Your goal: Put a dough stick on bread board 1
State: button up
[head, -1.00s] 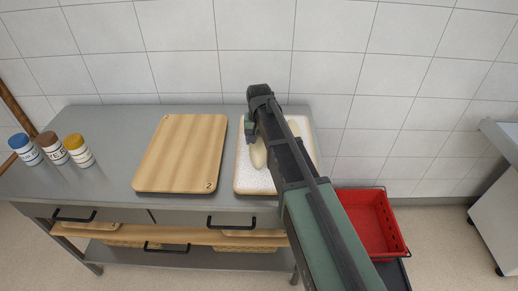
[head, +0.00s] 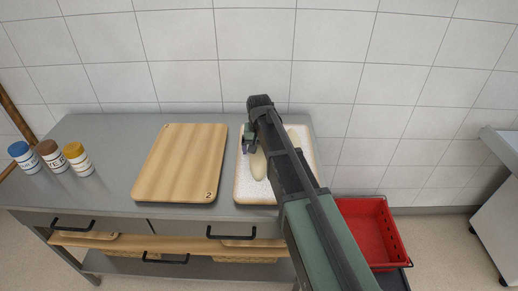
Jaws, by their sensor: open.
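A wooden board (head: 182,165) lies on the steel counter, with a "2" at its near right corner; a faint mark at its far left corner is too small to read. To its right is a pale, floured tray (head: 246,186) with a wooden-coloured rim. A pale dough stick (head: 258,165) lies on it, partly hidden by my arm. Another dough piece (head: 294,138) shows to the right of my arm. My gripper (head: 246,143) is open above the tray's left side, near the far end of the first dough stick. Its fingertips are mostly hidden, and I see nothing held.
Three jars with blue (head: 20,152), brown (head: 48,151) and yellow (head: 76,157) lids stand at the counter's left. A red crate (head: 375,235) is at the right, below counter height. A tiled wall is behind. The counter (head: 110,160) between jars and board is clear.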

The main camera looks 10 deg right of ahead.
aim_at(259, 146)
notch_tip(259, 146, up, 12)
jog(key=p, duration=1.1)
jog(key=s+n, duration=0.2)
jog(key=s, duration=2)
jog(key=shift+s+f+n, duration=0.25)
jog(key=shift+s+n, duration=0.15)
